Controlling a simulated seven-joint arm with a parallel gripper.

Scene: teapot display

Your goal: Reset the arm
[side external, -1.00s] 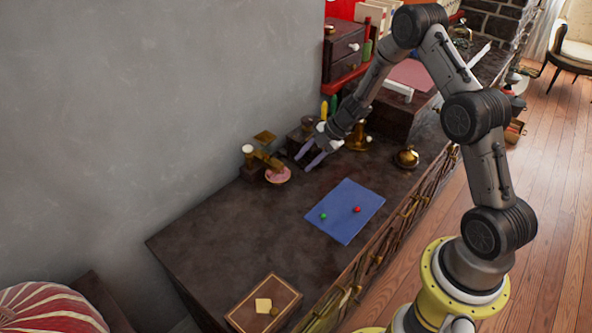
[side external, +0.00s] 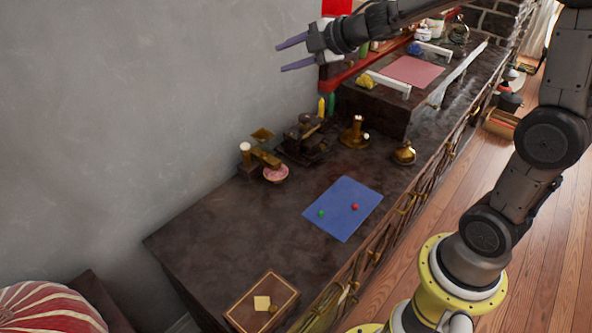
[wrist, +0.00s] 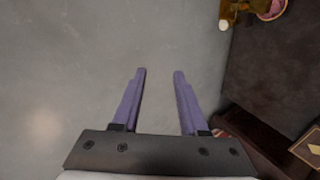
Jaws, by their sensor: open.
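My gripper (side external: 279,57) is raised high above the cabinet top, near the grey wall in the side external view. Its two purple fingers point left, apart, with nothing between them. In the wrist view my gripper (wrist: 158,72) shows both fingers spread against the plain wall. No teapot can be made out clearly. Below it on the dark cabinet top (side external: 230,225) lies a blue mat (side external: 340,222) with a green ball (side external: 321,213) and a red ball (side external: 355,206) on it.
A brass scale with a pink dish (side external: 276,173), a dark grinder-like object (side external: 305,138), a brass candlestick (side external: 354,133) and a brass bell (side external: 404,152) stand towards the back. A framed brown tray (side external: 248,314) lies at the front.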

